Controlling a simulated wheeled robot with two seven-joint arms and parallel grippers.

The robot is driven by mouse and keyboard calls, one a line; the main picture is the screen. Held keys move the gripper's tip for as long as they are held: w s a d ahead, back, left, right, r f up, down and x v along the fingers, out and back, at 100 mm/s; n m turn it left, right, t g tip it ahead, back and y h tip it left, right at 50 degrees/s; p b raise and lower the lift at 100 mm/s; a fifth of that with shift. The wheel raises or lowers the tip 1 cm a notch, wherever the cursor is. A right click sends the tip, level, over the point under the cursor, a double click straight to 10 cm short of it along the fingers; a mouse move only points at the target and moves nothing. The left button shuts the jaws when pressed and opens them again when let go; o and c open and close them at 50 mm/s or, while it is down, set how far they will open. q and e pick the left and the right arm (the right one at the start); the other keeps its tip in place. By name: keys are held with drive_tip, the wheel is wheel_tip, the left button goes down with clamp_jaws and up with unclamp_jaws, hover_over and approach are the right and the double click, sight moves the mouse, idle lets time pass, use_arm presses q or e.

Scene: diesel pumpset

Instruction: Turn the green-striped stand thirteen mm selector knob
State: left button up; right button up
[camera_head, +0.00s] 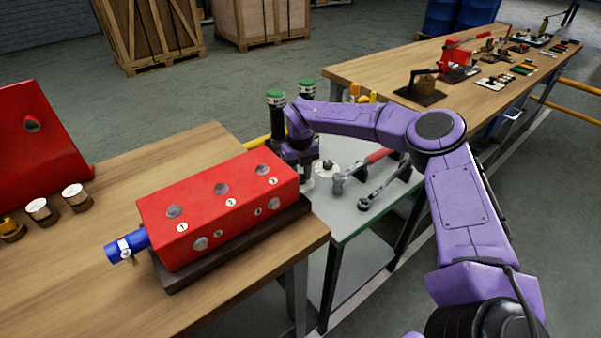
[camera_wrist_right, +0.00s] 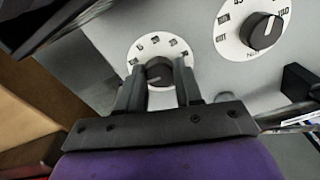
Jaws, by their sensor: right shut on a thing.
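The green-striped stand (camera_head: 345,215) is a grey-topped table with a green front edge, right of the wooden bench. My right gripper (camera_head: 306,176) reaches down over its near left part. In the right wrist view, my right gripper (camera_wrist_right: 160,76) has one finger on each side of a dark selector knob (camera_wrist_right: 158,71) and is shut on it. The knob sits on a white round dial (camera_wrist_right: 151,46) whose small marks are hard to read. A second dark knob (camera_wrist_right: 262,32) on a white dial stands free to the right. My left gripper is not in view.
A red block (camera_head: 220,205) with a blue fitting (camera_head: 127,246) lies on the wooden bench (camera_head: 75,285), close left of my right gripper. A red-handled tool (camera_head: 362,168) and a dark wrench (camera_head: 385,182) lie right of it. Green-topped cylinders (camera_head: 276,112) stand behind.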

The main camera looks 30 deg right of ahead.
drive_tip(key=shift+w+d+r, duration=0.1)
drive_tip(key=shift+w+r, duration=0.1)
drive_tip(key=shift+r, duration=0.1)
drive_tip(key=o, duration=1)
drive_tip(key=shift+o, duration=0.2)
drive_tip(key=shift+f, duration=0.15)
drive_tip(key=shift+s, duration=0.1)
wheel_tip(320, 180, up, 11)
drive_tip(key=shift+f+b, duration=0.2)
drive_tip(key=shift+b, duration=0.25)
